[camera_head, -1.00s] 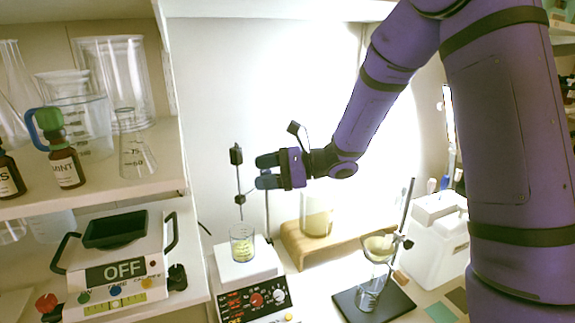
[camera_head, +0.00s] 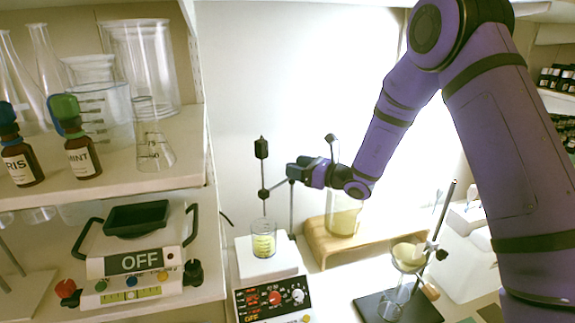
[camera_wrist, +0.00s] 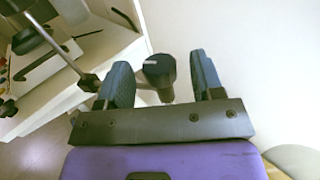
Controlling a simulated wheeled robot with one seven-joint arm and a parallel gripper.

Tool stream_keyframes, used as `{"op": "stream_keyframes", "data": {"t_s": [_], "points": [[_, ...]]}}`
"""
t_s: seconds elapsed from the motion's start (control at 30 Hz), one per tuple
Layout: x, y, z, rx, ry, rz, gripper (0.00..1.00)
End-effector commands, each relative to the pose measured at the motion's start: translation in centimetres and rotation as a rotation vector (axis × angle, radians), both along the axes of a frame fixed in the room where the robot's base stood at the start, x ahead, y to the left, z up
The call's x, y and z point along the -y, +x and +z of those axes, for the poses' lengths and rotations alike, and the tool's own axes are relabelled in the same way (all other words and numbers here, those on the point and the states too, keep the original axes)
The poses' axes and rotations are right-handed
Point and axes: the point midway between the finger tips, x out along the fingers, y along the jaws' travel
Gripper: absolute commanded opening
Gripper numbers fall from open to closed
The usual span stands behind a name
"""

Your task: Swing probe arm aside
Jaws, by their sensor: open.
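The probe (camera_head: 262,150) is a thin upright rod with a black cylinder on top, above a beaker (camera_head: 264,243) of yellow liquid. A short side arm (camera_head: 278,187) runs from its black clamp to an upright post (camera_head: 292,212). My gripper (camera_head: 293,172) is at the post's top, right of the probe. In the wrist view, my open gripper (camera_wrist: 160,82) has the post's dark rounded top (camera_wrist: 158,68) between its fingers, with no clear contact. The probe's dark cylinder (camera_wrist: 22,38) and clamp (camera_wrist: 88,82) lie left of the fingers.
The beaker stands on a hot plate stirrer (camera_head: 272,290). A wooden stand (camera_head: 325,247) with a jar is behind to the right. A funnel stand (camera_head: 430,245) is farther right. Shelves (camera_head: 110,190) with glassware, small bottles and a scale (camera_head: 137,262) fill the left.

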Motion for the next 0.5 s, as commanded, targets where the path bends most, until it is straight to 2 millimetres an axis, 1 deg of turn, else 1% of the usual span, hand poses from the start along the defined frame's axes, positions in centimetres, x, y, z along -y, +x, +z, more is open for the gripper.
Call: {"op": "stream_keyframes", "data": {"t_s": [0.03, 0.2, 0.33, 0.5], "points": [[-0.8, 0.4, 0.0, 0.001, -0.001, 0.004, 0.61], [-2.5, 1.5, 0.0, 0.001, -0.001, 0.002, 0.61], [-3.1, 1.9, 0.0, 0.001, -0.001, 0.001, 0.61], [-3.3, 2.0, 0.0, 0.0, 0.0, 0.001, 0.61]]}}
